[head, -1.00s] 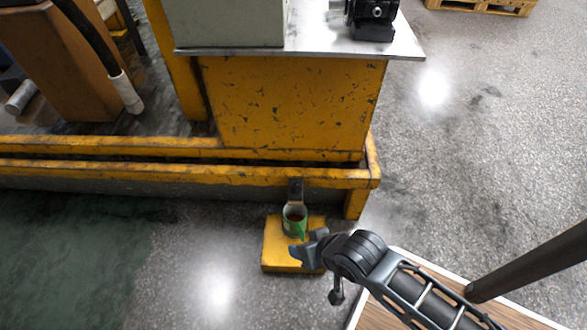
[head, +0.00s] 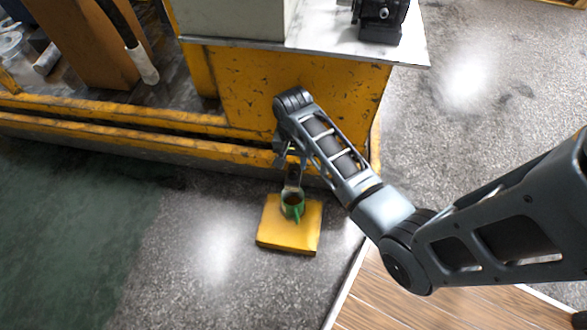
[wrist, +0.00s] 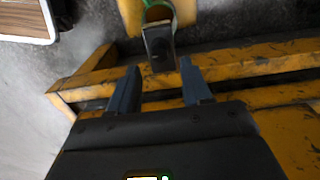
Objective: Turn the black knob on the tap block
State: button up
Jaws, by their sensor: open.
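A small dark block (head: 293,175) stands out from the yellow rail, just above a green mug (head: 297,212). It looks like the tap block, but I cannot make out a separate knob on it. In the wrist view the dark block (wrist: 160,45) lies ahead, between the lines of my two fingers, with the mug's green rim (wrist: 163,7) beyond it. My gripper (wrist: 160,66) is open with nothing between its fingers. In the head view my gripper (head: 290,155) is near the rail above the block, partly hidden by my wrist. I cannot tell whether it touches the block.
The mug stands on a yellow pad (head: 285,240) on the floor. The long yellow rail (head: 130,135) and the yellow cabinet (head: 235,85) are close behind my gripper. A black motor-like unit (head: 380,20) sits on a metal top. Grey floor in front is clear.

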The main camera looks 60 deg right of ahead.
aim_at(293, 172)
notch_tip(293, 172, down, 5)
jog(key=shift+f+b, duration=0.2)
jog(key=shift+b, duration=0.7)
jog(key=shift+c, duration=0.4)
grip_shut()
